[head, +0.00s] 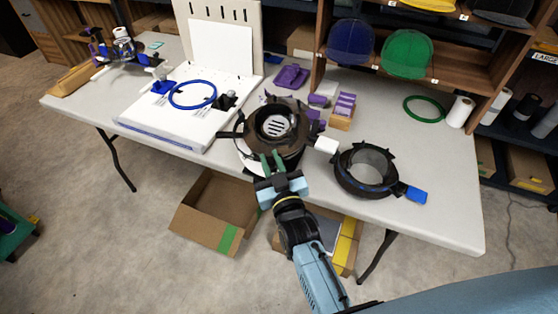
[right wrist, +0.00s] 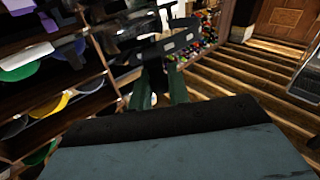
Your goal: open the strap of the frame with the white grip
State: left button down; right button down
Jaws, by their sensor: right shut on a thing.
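The frame with the white grip (head: 326,146) is a dark round hoop (head: 298,148) near the table's front edge, with a slatted round piece inside it. My right gripper (head: 272,160) reaches its near side from the front, its green fingers shut on a dark part that looks like the strap. In the right wrist view, a dark slotted strip (right wrist: 165,48) lies at the tips of the green fingers (right wrist: 160,82). The fingers hide part of the strap, and whether it is open cannot be told. My left gripper is not in view.
A second dark hoop (head: 351,183) with a blue grip (head: 411,194) stands to the right. A white board (head: 150,133) with a blue ring (head: 192,95) lies left. Purple pieces (head: 291,76) sit behind. An open cardboard box (head: 205,232) stands below. The table's right side is mostly clear.

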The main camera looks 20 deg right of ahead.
jog(key=c, duration=1.4)
grip_release()
jog(key=shift+c, duration=0.2)
jog(key=shift+o, duration=0.4)
jog(key=shift+s+f, duration=0.1)
jog(key=shift+s, duration=0.35)
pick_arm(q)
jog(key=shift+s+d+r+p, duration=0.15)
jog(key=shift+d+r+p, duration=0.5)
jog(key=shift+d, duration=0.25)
pick_arm(e)
jog(key=s+f, duration=0.1)
jog(key=s, duration=1.1)
jog(key=shift+s+d, duration=0.2)
jog(key=shift+s, duration=0.1)
